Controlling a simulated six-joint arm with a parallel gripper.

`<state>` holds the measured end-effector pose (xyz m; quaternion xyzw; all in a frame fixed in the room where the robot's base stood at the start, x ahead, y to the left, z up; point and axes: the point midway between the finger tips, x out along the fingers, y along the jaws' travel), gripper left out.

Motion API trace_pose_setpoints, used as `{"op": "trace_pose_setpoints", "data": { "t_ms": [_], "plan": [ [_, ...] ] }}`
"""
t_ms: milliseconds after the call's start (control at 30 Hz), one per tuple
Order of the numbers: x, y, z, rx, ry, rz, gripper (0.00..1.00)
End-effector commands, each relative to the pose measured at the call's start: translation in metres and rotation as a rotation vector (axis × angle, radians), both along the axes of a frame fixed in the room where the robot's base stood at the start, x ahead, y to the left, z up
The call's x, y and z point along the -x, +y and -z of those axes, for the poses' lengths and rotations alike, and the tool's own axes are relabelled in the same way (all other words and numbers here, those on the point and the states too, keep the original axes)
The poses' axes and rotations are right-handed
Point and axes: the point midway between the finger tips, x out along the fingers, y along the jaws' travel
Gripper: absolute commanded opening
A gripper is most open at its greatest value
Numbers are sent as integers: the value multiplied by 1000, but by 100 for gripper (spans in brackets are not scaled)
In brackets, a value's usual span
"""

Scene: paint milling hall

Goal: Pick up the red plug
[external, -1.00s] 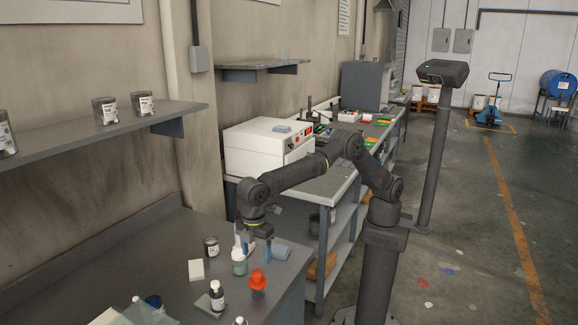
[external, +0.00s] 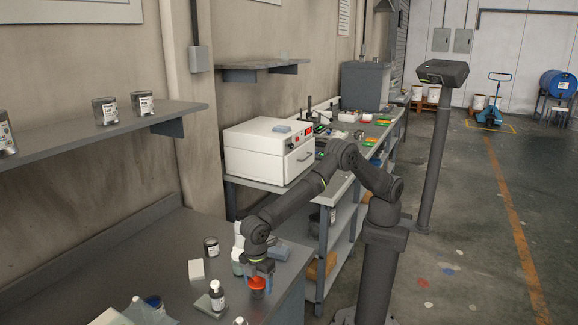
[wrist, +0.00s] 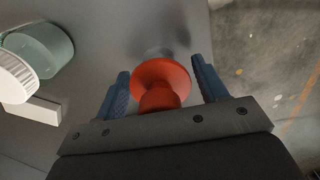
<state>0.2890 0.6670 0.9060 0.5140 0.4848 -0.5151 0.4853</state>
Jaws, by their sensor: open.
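The red plug (wrist: 160,82) is between the two blue fingers of my gripper (wrist: 160,88) in the wrist view. It has a wide round flange and a narrower part nearer the gripper body. A gap shows between the plug and each finger, so the gripper is open around it. In the external view the red plug (external: 257,284) is near the front right edge of the grey bench, and my gripper (external: 258,275) is down over it. The gripper hides part of the plug there.
A green-grey bottle with a white cap (wrist: 42,52) stands left of the gripper. The bench edge and floor are close on the right.

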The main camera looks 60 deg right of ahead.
Motion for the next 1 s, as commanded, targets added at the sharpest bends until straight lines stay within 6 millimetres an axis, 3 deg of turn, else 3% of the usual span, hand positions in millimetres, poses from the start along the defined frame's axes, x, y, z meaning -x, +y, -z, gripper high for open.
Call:
{"op": "trace_pose_setpoints", "data": {
  "t_ms": [133, 333, 367, 733, 1000],
  "plan": [
    [0, 0, -1, -1, 0, 0, 66],
    [0, 0, -1, -1, 0, 0, 28],
    [0, 0, -1, -1, 0, 0, 26],
    [0, 1, -8, -4, -1, 0, 26],
    [-3, -3, -47, -5, -2, 2, 26]
  ]
}}
